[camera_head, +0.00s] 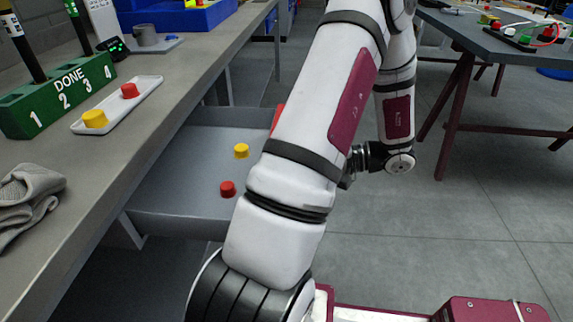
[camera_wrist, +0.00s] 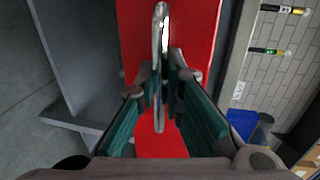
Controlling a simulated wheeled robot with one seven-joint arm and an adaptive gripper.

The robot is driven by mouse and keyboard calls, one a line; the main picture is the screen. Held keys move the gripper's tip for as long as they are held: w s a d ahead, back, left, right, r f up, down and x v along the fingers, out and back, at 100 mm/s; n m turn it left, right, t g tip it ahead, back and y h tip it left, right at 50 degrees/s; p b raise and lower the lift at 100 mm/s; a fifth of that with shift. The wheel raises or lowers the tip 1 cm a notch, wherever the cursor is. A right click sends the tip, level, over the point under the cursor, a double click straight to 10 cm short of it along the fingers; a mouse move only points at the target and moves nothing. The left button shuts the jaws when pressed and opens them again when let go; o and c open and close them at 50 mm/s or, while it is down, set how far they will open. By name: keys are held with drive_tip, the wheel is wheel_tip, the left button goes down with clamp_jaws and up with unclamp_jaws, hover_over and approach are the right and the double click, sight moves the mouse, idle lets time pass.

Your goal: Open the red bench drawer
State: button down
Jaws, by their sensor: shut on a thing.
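The bench drawer stands pulled out from under the grey bench. Its grey inside (camera_head: 190,170) shows in the head view, with a yellow cap (camera_head: 241,151) and a red cap (camera_head: 228,189) lying in it. Only a sliver of its red front (camera_head: 277,119) shows there past my arm. In the wrist view the red front (camera_wrist: 198,35) fills the middle, with a metal bar handle (camera_wrist: 161,35) on it. My gripper (camera_wrist: 165,82) is shut on this handle, one finger on each side. In the head view my arm hides the gripper and handle.
On the bench (camera_head: 150,113) are a green block (camera_head: 58,98) marked DONE, a white tray (camera_head: 140,97) with two caps, a grey cloth (camera_head: 28,196) and a blue bin (camera_head: 178,15). A dark table (camera_head: 500,45) stands at the right. Floor between is clear.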

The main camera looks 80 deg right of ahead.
drive_tip(key=c, duration=1.7)
unclamp_jaws()
drive_tip(key=v, duration=1.2)
